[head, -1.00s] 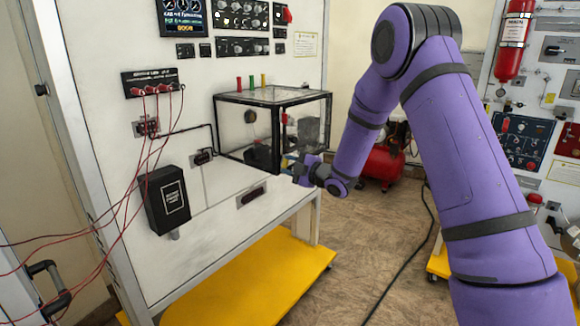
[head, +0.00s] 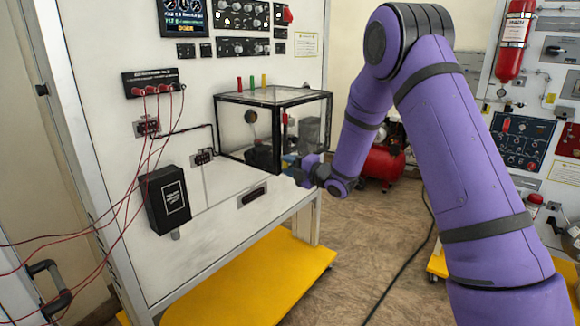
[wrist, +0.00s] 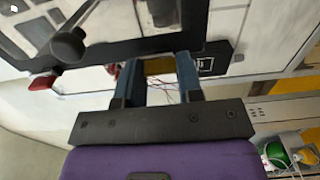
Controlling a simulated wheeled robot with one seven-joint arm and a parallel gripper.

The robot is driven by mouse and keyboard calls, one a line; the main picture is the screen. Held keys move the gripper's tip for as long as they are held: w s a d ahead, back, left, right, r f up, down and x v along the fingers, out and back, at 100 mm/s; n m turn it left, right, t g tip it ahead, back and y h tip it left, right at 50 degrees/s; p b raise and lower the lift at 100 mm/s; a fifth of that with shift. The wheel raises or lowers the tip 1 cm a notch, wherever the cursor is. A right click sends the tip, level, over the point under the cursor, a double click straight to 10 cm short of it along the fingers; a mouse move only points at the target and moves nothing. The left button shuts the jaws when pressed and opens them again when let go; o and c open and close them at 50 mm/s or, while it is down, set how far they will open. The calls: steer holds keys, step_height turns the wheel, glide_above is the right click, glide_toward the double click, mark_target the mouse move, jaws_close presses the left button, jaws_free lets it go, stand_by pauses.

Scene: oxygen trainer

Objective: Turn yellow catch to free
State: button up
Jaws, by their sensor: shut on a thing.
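My gripper (wrist: 159,78) shows in the wrist view with its two blue fingers either side of a small yellow piece, which looks like the yellow catch (wrist: 158,66). The fingers are shut on it, at the dark lower frame edge of a clear box. In the head view my gripper (head: 290,163) is at the front right side of the black-framed clear box (head: 273,98). The catch is hidden or too small to make out there. Its turn angle cannot be read clearly.
A black box (head: 165,200) hangs on the panel's front. A red compressor tank (head: 383,163) is on the floor behind my arm. The floor at right centre is mostly clear.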

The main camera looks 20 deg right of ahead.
steer(key=o, duration=0.9)
steer(key=shift+o, duration=0.2)
steer(key=v, duration=1.1)
